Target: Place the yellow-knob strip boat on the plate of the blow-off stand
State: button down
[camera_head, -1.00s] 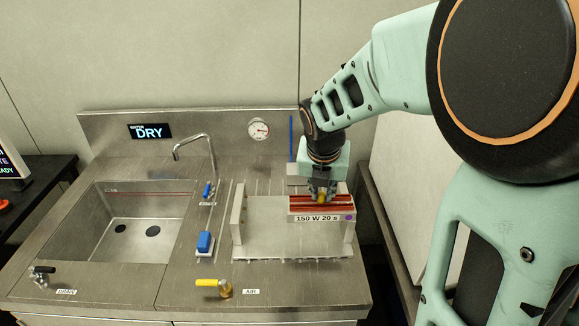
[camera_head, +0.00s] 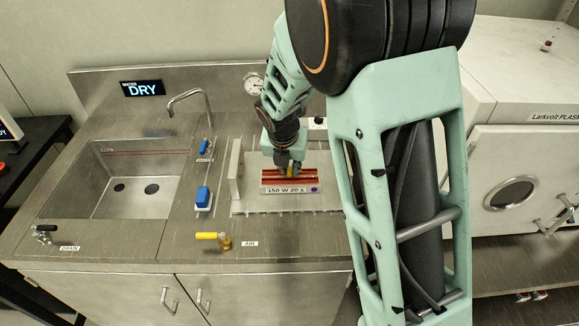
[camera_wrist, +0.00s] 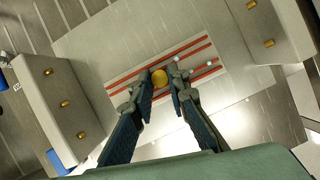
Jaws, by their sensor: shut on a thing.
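The strip boat (camera_head: 288,190) carries red strips and a front label reading "150 W 20 s" with a purple dot. Its yellow knob (camera_wrist: 159,78) sits between my fingertips in the wrist view. My gripper (camera_head: 289,169) is shut on the knob from above. The boat is over the plate (camera_head: 250,200) of the blow-off stand, between its two uprights. The wrist view shows the left upright (camera_wrist: 62,105) and right upright (camera_wrist: 262,30), both with brass nozzles. The boat looks level, close to the plate; I cannot tell whether it touches. My arm hides the stand's right end in the head view.
A sink (camera_head: 130,180) with a faucet (camera_head: 190,97) lies left of the stand. A blue handle (camera_head: 203,196) and a yellow-handled AIR valve (camera_head: 212,237) are near the stand's left and front. A white machine (camera_head: 520,170) with a round window stands at right.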

jog(key=c, duration=1.9)
grip_release()
jog(key=v, duration=1.2)
jog(key=shift+s, duration=0.1)
